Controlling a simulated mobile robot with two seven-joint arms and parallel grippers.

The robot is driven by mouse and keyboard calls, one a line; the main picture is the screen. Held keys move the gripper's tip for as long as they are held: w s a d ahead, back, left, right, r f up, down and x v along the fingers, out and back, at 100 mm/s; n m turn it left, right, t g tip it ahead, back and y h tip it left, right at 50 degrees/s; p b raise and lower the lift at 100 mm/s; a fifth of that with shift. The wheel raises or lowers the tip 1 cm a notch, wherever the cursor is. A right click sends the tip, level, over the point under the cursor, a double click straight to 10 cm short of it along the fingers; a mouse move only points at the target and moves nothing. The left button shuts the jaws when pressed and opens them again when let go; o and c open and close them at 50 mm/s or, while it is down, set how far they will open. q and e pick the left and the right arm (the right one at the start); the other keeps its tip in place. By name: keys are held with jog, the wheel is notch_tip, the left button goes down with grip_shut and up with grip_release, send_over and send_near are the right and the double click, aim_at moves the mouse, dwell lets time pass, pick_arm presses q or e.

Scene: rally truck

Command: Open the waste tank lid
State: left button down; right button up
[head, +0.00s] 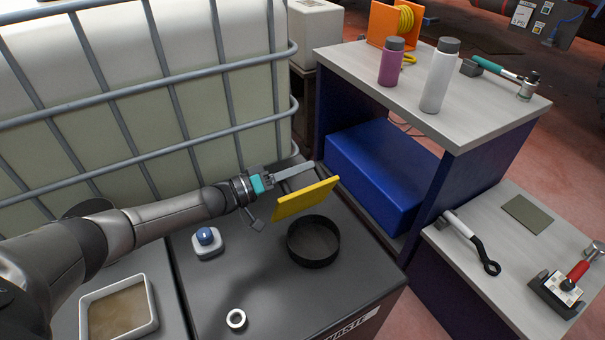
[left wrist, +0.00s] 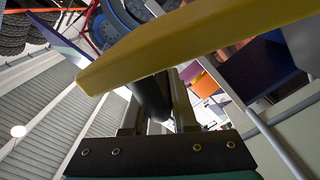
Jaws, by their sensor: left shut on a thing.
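The waste tank (head: 290,303) is a dark cabinet with "WASTE" lettering on its front edge. Its yellow lid (head: 306,199) is tilted up, apart from the round black opening (head: 314,241), which is uncovered. My left gripper (head: 292,175) is at the lid's far side. In the left wrist view a dark round bar (left wrist: 152,95) lies between its fingers (left wrist: 157,108), just below the yellow lid (left wrist: 190,45). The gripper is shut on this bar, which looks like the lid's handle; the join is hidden. My right gripper is not in view.
A caged white tank (head: 130,120) stands close behind my left arm. A blue knob (head: 205,236), a small white ring (head: 236,319) and a tray (head: 118,308) are near the opening. At right, a bench (head: 480,110) holds bottles and a blue box (head: 380,170) sits below.

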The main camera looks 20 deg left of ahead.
pick_arm(q)
jog(key=shift+a+f, duration=0.1)
jog(key=shift+f, duration=0.15)
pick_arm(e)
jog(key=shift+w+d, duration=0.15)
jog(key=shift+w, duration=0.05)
pick_arm(q)
jog(key=c, duration=0.8)
grip_release()
jog(key=shift+o, duration=0.2)
jog(key=shift+r, duration=0.1)
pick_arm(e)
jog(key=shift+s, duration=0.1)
pick_arm(q)
jog(key=shift+s+a, duration=0.15)
jog(key=shift+a, duration=0.05)
jog(key=p+v, duration=0.2)
jog(key=v, duration=1.2)
jog(key=shift+s+a+p, duration=0.2)
jog(key=shift+s+p, duration=0.1)
jog(key=shift+p, duration=0.05)
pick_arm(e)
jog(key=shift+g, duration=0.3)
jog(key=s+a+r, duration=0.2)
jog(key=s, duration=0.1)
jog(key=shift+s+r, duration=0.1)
